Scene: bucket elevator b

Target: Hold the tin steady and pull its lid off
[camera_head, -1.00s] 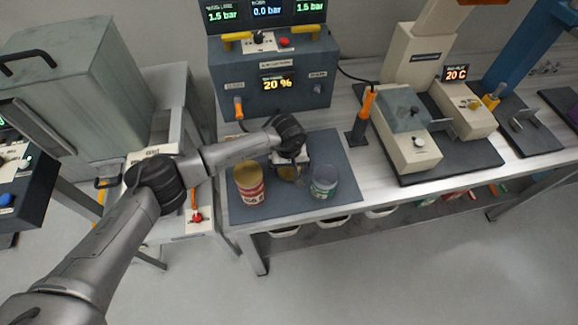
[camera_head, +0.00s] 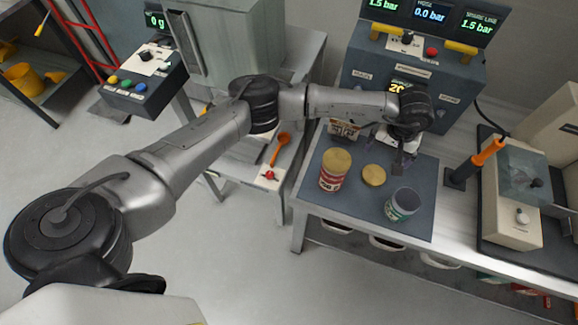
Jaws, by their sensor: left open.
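A red and cream tin with a gold top (camera_head: 333,171) stands upright on the dark mat (camera_head: 350,210). A round gold lid (camera_head: 374,175) lies flat, apart from the tins, to the right of that tin. A green and white tin (camera_head: 402,205) stands at the front right of the mat; its top looks open, with a grey inside. My left gripper (camera_head: 403,163) is open and empty, pointing down behind the green tin and to the right of the gold lid. Its fingers are small and partly hidden by the wrist. My right gripper is out of view.
A control box (camera_head: 452,92) with displays stands behind the mat. An orange-handled tool (camera_head: 486,153) stands in a holder to the right, beside a cream machine (camera_head: 512,205). An orange spoon (camera_head: 281,147) lies on the lower stand to the left.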

